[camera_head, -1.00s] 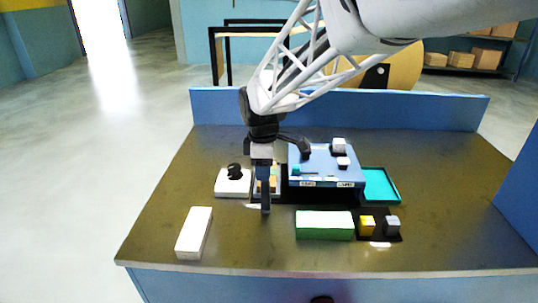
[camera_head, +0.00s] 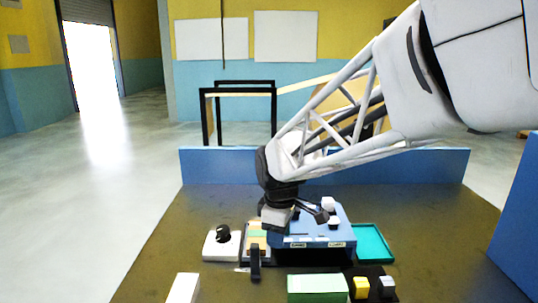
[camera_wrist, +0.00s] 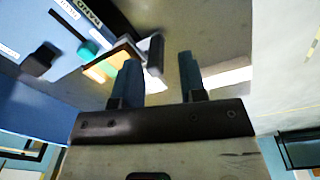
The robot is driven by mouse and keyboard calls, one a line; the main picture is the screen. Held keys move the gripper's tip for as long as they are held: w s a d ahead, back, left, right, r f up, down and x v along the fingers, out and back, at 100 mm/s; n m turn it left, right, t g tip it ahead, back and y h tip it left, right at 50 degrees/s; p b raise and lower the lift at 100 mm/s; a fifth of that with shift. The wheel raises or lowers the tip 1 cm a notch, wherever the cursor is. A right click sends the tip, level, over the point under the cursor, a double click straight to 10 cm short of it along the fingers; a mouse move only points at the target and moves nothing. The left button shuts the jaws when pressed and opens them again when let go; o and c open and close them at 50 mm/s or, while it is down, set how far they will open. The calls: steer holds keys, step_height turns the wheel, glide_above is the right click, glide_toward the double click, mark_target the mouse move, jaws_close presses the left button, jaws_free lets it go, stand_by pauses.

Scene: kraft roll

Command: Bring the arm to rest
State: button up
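My gripper (camera_head: 273,238) hangs low over the left front of the blue box (camera_head: 318,240), its fingers pointing down. In the wrist view my gripper (camera_wrist: 159,75) has its two fingers well apart, with nothing held between them. My arm reaches in from the upper right, bent down at the wrist. A tray with coloured strips (camera_head: 257,240) lies just left of the fingers, partly hidden. A dark upright piece (camera_head: 255,263) stands at the tray's front; it also shows in the wrist view (camera_wrist: 155,55). I cannot tell whether the fingers touch anything.
A white block with a black knob (camera_head: 221,245) is at left, and a teal tray (camera_head: 386,240) at right. White blocks sit on the blue box. In front are a green block (camera_head: 317,288), yellow (camera_head: 361,287) and grey cubes, and a white block (camera_head: 183,288). A blue wall (camera_head: 215,167) edges the back.

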steer(key=s+d+m+t, duration=0.1)
steer(key=s+d+m, duration=0.6)
steer(key=s, duration=0.4)
steer(key=s+d+m+t, duration=0.1)
steer(key=s+d+m, duration=0.6)
steer(key=s, duration=0.5)
steer(key=shift+d+r, duration=0.25)
steer(key=shift+d, duration=0.9)
